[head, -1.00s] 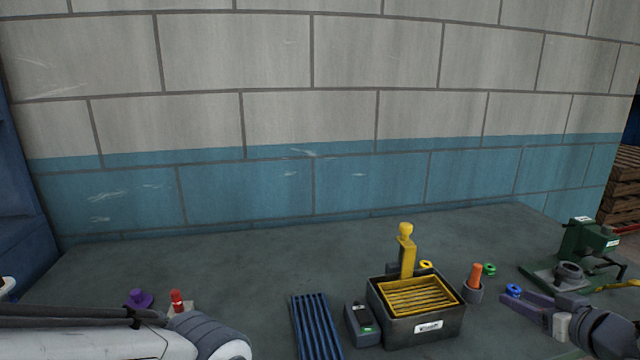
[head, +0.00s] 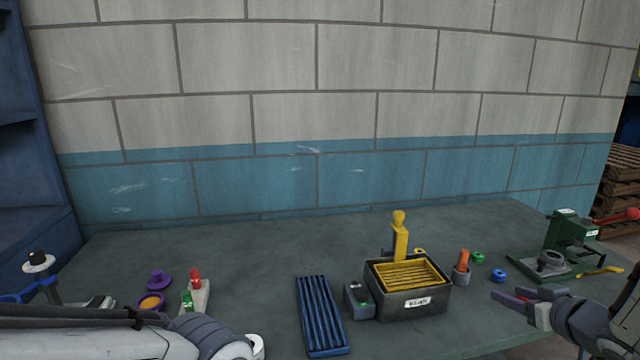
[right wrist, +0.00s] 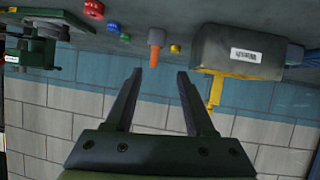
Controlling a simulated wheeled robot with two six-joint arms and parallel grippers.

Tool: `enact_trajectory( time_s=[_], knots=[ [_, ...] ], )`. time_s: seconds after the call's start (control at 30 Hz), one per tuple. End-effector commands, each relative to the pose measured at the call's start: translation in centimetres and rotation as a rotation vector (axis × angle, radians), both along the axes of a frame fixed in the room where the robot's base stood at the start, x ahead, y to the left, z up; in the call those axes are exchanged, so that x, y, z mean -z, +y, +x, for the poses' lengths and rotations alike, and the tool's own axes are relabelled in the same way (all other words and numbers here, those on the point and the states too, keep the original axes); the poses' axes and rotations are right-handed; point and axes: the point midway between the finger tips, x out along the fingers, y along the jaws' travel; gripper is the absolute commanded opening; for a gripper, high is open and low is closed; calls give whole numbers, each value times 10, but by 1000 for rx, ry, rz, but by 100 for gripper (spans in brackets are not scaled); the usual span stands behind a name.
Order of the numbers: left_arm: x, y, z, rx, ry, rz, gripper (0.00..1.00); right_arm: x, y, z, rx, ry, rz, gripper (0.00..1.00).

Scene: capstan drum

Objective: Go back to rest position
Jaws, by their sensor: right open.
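My right gripper (head: 514,296) is open and empty above the right part of the grey table (head: 250,240). Its two fingers also show spread apart in the right wrist view (right wrist: 158,82), with nothing between them. In the head view it is to the right of the black box with the yellow grate and in front of a blue ring (head: 499,275). My left arm (head: 110,335) crosses the lower left corner, but its gripper is out of the picture.
A black box (head: 412,304) with a yellow grate and upright yellow handle stands mid-table. Beside it are a blue ribbed tray (head: 321,315), an orange-handled tool (head: 462,262) in a cup and a green ring (head: 477,258). A green machine (head: 572,238) stands at right. Small coloured parts lie at left.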

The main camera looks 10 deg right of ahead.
Motion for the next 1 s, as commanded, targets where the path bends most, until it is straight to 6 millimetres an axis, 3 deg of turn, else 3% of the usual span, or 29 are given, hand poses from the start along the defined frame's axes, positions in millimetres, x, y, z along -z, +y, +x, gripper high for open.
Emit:
enact_trajectory(
  time_s=[0.33,0.47,0.57,0.67,0.77,0.9,1.0],
  knots=[
    [-19,0,0,0,0,0,60,-17,59,41,-6,115,-100,55],
    [-31,0,0,0,0,0,60,-25,107,49,-21,200,-138,55],
    [-40,0,0,0,0,0,60,-29,153,44,-47,291,-157,55],
    [-50,0,0,0,0,0,60,-30,201,26,-89,396,-165,55],
    [-59,0,0,0,0,0,60,-29,251,-5,-162,515,-169,55],
    [-71,0,0,0,0,0,60,-30,314,-68,-295,704,-172,55],
    [-78,0,0,0,0,0,60,-32,347,-120,-402,838,-179,55]
  ],
)
